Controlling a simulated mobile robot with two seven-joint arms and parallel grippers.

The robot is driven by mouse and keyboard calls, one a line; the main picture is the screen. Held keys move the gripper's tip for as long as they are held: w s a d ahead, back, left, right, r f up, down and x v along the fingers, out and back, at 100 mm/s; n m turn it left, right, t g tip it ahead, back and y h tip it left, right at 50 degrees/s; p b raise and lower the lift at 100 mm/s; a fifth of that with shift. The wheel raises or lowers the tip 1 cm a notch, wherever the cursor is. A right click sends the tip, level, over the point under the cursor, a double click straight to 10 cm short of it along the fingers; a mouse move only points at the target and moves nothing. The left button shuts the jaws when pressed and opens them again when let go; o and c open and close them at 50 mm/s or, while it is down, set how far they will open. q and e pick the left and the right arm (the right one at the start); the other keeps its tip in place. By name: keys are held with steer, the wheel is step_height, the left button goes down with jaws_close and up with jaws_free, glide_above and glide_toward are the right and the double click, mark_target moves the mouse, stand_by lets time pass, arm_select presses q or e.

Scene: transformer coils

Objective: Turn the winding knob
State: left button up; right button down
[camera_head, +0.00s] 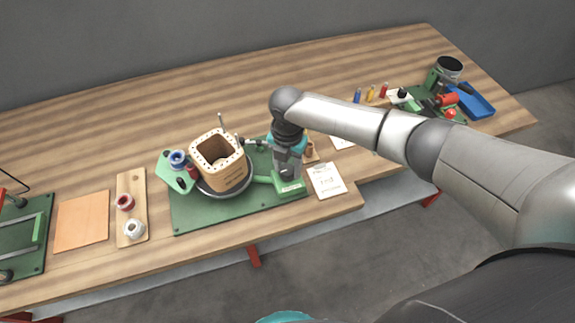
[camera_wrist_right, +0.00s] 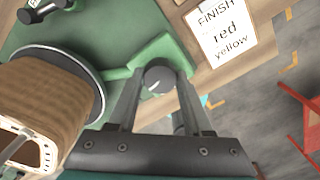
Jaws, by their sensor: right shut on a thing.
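The winding knob (camera_wrist_right: 158,77) is a grey round knob with a white mark on its top, on a green housing (camera_wrist_right: 150,52) in the right wrist view. My right gripper (camera_wrist_right: 157,88) has a finger on each side of the knob and is shut on it. In the head view my right gripper (camera_head: 290,165) points down onto the green housing (camera_head: 288,187), and the wrist hides the knob. Left of it, a wooden coil former (camera_head: 219,170) with holes along its rim stands on a dark round turntable (camera_head: 218,193). My left gripper is not in view.
A card (camera_head: 326,181) lies right of the housing; in the wrist view it reads FINISH red yellow (camera_wrist_right: 222,35). A green base plate (camera_head: 200,218) carries the winder. Spools stand on a wooden board (camera_head: 132,212) at left. A blue tray (camera_head: 474,100) lies far right.

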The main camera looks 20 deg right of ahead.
mark_target(287, 170)
steer(key=shift+n, duration=1.9)
steer(key=shift+c, duration=1.6)
jaws_free()
steer(key=shift+r, duration=0.1)
step_height(287, 170, up, 15)
steer(key=p, duration=0.1)
steer(key=shift+a, duration=0.1)
